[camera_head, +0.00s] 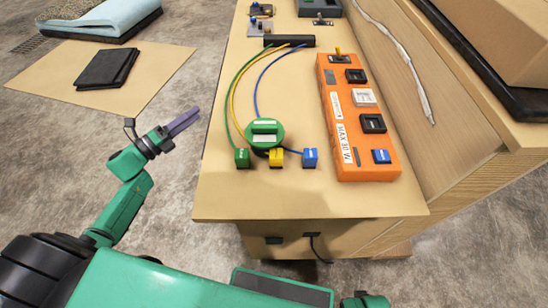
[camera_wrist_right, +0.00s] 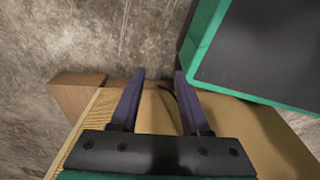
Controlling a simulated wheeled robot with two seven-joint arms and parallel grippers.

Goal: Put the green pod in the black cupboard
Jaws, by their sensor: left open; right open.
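My left gripper (camera_head: 183,121) is open and empty, left of the worktop edge and apart from the block. My right gripper (camera_wrist_right: 159,76) is open with nothing between its fingers, in the right wrist view.
A yellow block (camera_head: 276,157) and a blue block (camera_head: 310,158) sit right of the green one, with cables running to a black bar (camera_head: 289,41). Small devices stand at the far end. The worktop's front strip (camera_head: 300,200) is clear.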

